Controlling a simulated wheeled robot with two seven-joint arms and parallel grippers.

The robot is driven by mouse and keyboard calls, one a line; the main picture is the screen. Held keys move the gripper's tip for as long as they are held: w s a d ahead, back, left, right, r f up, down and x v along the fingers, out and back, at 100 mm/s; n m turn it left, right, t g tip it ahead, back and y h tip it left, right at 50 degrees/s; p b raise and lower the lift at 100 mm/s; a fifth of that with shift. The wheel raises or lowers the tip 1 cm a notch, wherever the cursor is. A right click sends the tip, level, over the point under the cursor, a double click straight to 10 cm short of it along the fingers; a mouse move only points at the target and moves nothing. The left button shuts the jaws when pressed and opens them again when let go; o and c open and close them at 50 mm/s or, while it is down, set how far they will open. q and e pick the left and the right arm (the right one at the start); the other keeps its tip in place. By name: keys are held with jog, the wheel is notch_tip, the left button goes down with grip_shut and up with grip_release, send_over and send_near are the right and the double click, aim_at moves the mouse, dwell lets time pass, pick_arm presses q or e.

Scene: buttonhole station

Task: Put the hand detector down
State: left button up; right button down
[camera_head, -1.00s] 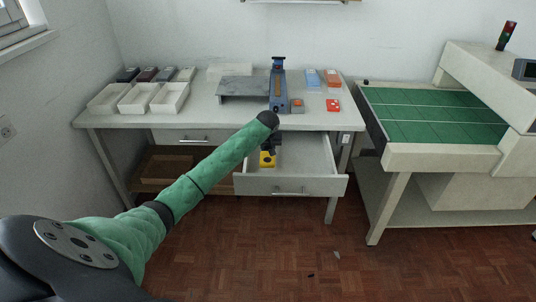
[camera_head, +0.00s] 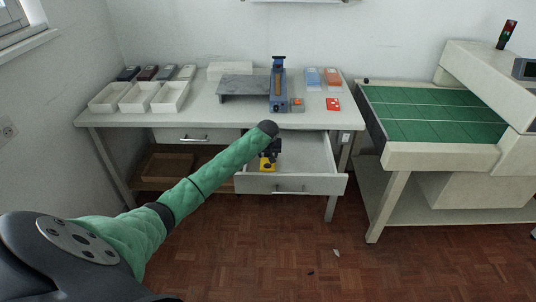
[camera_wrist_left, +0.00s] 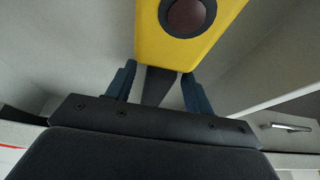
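The hand detector (camera_head: 267,165) is yellow and sits low inside the open drawer (camera_head: 291,186), toward its left side. In the left wrist view its yellow body (camera_wrist_left: 222,42) with a dark round disc fills the upper middle, and a dark strip like a handle runs from it toward my palm. My left gripper (camera_head: 270,153) is right above and behind the detector in the drawer. In the wrist view its two blue-grey fingers (camera_wrist_left: 158,84) stand apart on either side of the dark strip, with gaps visible. My right gripper is not in view.
The workbench (camera_head: 205,112) above the drawer carries white bins (camera_head: 140,97), a blue upright device (camera_head: 278,88) and small coloured boxes. A closed drawer (camera_head: 195,135) lies to the left. A green-topped conveyor table (camera_head: 435,117) stands at the right.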

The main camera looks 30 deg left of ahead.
pick_arm(q)
jog(key=shift+s+d+r, duration=0.1)
jog(key=shift+s+r, duration=0.05)
jog(key=shift+r, duration=0.4)
jog(key=b+v, duration=0.1)
jog(key=v, duration=1)
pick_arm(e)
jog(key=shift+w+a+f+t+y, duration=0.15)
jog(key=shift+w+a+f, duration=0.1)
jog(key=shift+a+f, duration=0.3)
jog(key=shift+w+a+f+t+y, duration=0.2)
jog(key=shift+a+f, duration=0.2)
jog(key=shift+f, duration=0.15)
pick_arm(q)
jog(key=shift+d, duration=0.1)
